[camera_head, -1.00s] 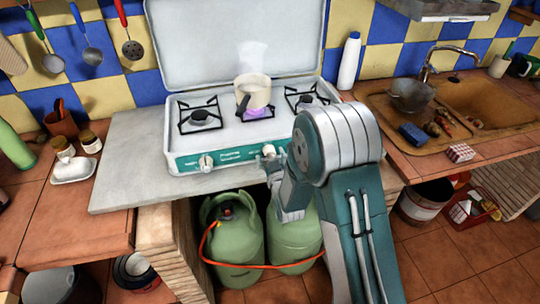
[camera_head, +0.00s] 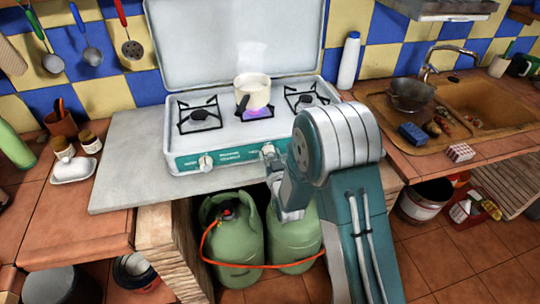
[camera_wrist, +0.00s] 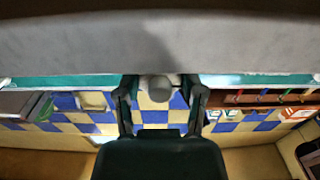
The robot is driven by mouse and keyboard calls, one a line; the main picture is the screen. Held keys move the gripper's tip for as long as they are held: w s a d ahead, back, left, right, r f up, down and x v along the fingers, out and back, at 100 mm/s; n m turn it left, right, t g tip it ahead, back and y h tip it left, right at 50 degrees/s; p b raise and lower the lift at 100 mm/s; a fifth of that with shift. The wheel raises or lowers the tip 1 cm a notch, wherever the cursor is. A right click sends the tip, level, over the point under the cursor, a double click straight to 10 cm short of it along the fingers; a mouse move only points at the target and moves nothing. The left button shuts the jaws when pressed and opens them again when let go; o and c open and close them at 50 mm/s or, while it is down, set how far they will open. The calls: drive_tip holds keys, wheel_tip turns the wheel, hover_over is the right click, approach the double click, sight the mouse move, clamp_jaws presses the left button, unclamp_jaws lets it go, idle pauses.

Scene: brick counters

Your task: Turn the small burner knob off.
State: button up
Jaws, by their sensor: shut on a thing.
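A white gas stove (camera_head: 285,133) with a teal front panel stands on the counter, lid raised. A pale knob (camera_head: 268,150) on the panel is at my gripper (camera_head: 274,164), which is mostly hidden by my arm. In the wrist view, the two dark fingers of my gripper (camera_wrist: 160,90) stand either side of a rounded pale knob (camera_wrist: 157,88) and are shut on it. Another knob (camera_head: 206,162) is further left on the panel. A violet flame (camera_head: 256,112) shows under the cream pot (camera_head: 252,91) on the middle burner.
Green gas cylinders (camera_head: 237,240) with an orange hose stand under the counter. A white bottle (camera_head: 349,62) is behind the stove at right. A sink (camera_head: 485,100) is further right. The grey counter left of the stove (camera_head: 130,150) is clear.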

drive_tip(key=m, duration=1.2)
drive_tip(key=shift+m, duration=1.8)
drive_tip(key=o, duration=1.1)
drive_tip(key=shift+o, duration=0.2)
